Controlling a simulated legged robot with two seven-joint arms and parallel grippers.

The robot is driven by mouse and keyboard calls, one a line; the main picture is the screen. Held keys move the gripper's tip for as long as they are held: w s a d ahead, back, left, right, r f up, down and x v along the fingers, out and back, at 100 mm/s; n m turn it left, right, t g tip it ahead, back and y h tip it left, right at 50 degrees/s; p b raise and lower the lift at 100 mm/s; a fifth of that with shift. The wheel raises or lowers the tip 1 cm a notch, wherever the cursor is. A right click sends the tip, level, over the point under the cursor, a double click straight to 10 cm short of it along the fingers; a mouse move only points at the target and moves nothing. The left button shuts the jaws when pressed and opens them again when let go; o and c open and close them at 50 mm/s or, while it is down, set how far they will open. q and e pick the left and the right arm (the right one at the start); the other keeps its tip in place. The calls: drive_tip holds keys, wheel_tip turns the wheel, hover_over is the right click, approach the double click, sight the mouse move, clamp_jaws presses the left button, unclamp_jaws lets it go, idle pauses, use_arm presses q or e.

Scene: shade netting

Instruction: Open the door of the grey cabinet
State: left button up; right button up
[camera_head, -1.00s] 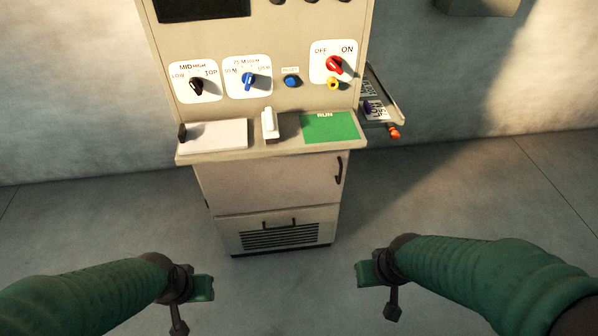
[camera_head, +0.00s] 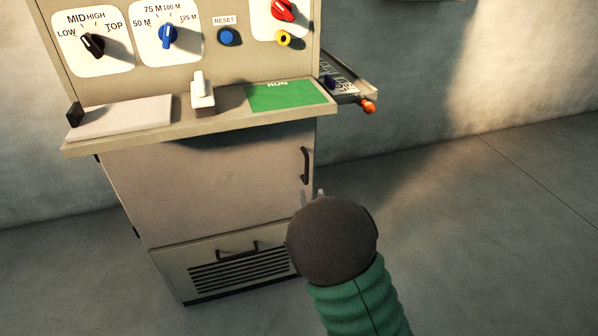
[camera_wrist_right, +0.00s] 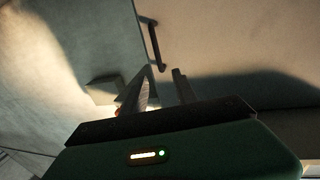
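The grey cabinet (camera_head: 130,190) stands in the head view under a control panel, with its door (camera_head: 210,180) shut. A dark vertical handle (camera_head: 305,165) sits at the door's right edge. In the right wrist view the handle (camera_wrist_right: 153,45) lies just beyond my fingers, apart from them. My right gripper (camera_head: 321,192) is just below the handle in the head view, mostly hidden behind my dark wrist. In the right wrist view its two fingers (camera_wrist_right: 163,85) stand apart with nothing between them. My left gripper is out of view.
A ledge (camera_head: 160,134) with a white lever (camera_head: 201,92) and green RUN plate (camera_head: 285,95) juts out above the door. A side tray (camera_head: 350,90) with an orange knob (camera_head: 368,106) sticks out right. A vented drawer (camera_head: 235,262) is below. The right floor is clear.

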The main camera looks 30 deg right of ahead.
sight(307, 167)
drive_tip(key=b+x, duration=0.1)
drive_tip(key=x, duration=0.3)
drive_tip(key=b+x, duration=0.1)
drive_tip(key=x, duration=0.4)
drive_tip(key=b+x, duration=0.1)
drive_tip(key=x, duration=0.3)
drive_tip(key=shift+w+d+f, duration=0.3)
drive_tip(key=shift+w+d+r, duration=0.1)
drive_tip(key=shift+w, duration=0.2)
clamp_jaws()
